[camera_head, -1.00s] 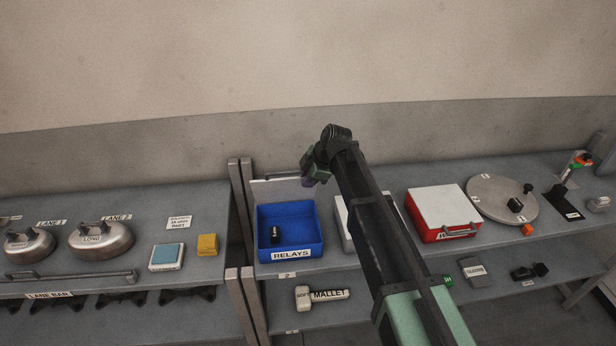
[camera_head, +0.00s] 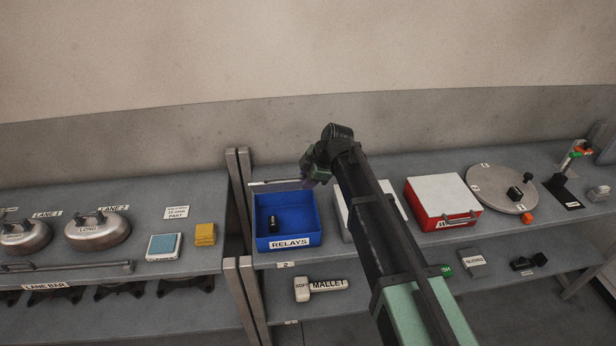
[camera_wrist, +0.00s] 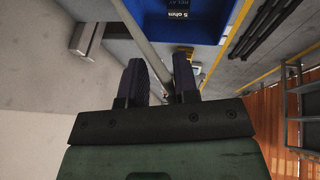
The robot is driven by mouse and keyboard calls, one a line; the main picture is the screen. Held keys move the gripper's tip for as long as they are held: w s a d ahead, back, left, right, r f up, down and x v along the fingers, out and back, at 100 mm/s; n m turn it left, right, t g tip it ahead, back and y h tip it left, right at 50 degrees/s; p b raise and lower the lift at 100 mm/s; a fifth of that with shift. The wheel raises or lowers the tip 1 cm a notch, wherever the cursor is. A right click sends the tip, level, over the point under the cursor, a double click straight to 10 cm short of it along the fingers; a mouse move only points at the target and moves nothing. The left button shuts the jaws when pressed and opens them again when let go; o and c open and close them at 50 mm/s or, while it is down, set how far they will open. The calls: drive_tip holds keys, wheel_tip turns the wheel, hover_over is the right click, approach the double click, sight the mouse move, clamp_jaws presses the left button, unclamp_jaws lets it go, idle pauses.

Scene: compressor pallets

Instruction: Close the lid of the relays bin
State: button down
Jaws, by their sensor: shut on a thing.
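The blue relays bin (camera_head: 288,242) stands on the shelf with its front label facing me. A dark relay (camera_head: 272,222) stands inside it. Its pale lid (camera_head: 272,187) is raised at the back of the bin and looks nearly edge-on, with a bar handle at its far side. My gripper (camera_head: 310,182) is at the lid's right end, above the bin's back right corner. In the wrist view, my gripper (camera_wrist: 160,68) has its fingers on either side of the thin grey lid edge (camera_wrist: 139,30). The exact contact is partly hidden between the fingers. The bin (camera_wrist: 178,25) shows beyond them.
A pale box (camera_head: 349,222) stands right of the bin, partly behind my arm. A red box (camera_head: 430,215) with a white lid and a round turntable (camera_head: 487,188) are farther right. A shelf post (camera_head: 240,190) rises close left of the bin. A mallet (camera_head: 325,285) lies below.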

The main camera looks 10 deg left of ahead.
drive_tip(key=shift+f, duration=0.1)
drive_tip(key=c, duration=1.7)
unclamp_jaws()
drive_tip(key=shift+s+d+f+b, duration=0.3)
drive_tip(key=shift+s+f+b, duration=0.35)
drive_tip(key=shift+b, duration=0.05)
drive_tip(key=shift+s+d+f+b, duration=0.25)
drive_tip(key=shift+s+f+b, duration=0.35)
drive_tip(key=shift+f+b, duration=0.05)
drive_tip(key=shift+o, duration=0.8)
drive_tip(key=shift+s+d+f+b, duration=0.2)
drive_tip(key=shift+s+f+b, duration=0.3)
drive_tip(key=shift+f+b, duration=0.3)
drive_tip(key=shift+s+d+f+b, duration=0.2)
drive_tip(key=shift+s+f+b, duration=0.3)
drive_tip(key=shift+f+b, duration=0.25)
